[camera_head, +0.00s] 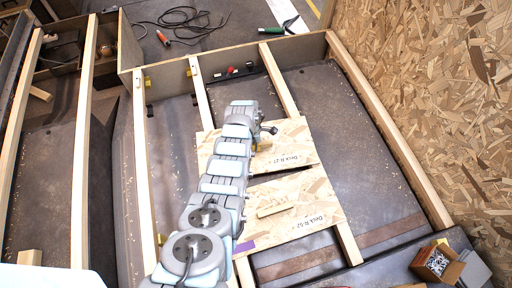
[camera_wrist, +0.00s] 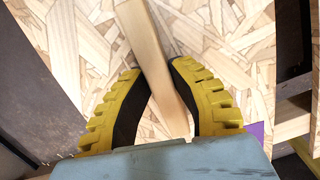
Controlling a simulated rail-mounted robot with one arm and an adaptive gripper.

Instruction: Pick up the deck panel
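Two tan deck panels of chipboard lie across the framing in the head view: "Deck R-27" (camera_head: 289,147) behind and "Deck R-52" (camera_head: 314,202) in front. R-52 has a short wooden cleat (camera_head: 275,209) on top. My gripper (camera_head: 258,147) is over R-27, partly hidden by my arm. In the wrist view, the yellow-backed fingers of my gripper (camera_wrist: 154,68) lie on either side of a wooden cleat (camera_wrist: 152,40) on a chipboard panel (camera_wrist: 222,35). Both tips appear to touch the cleat. I cannot tell whether the panel is lifted. A purple patch (camera_wrist: 256,133) shows at its edge.
Wooden joists (camera_head: 280,80) and a long side rail (camera_head: 390,130) border the bays. A chipboard wall (camera_head: 440,80) rises at right. A box of screws (camera_head: 437,262) stands at the front right. Cables and a green-handled tool (camera_head: 272,31) lie at the back.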

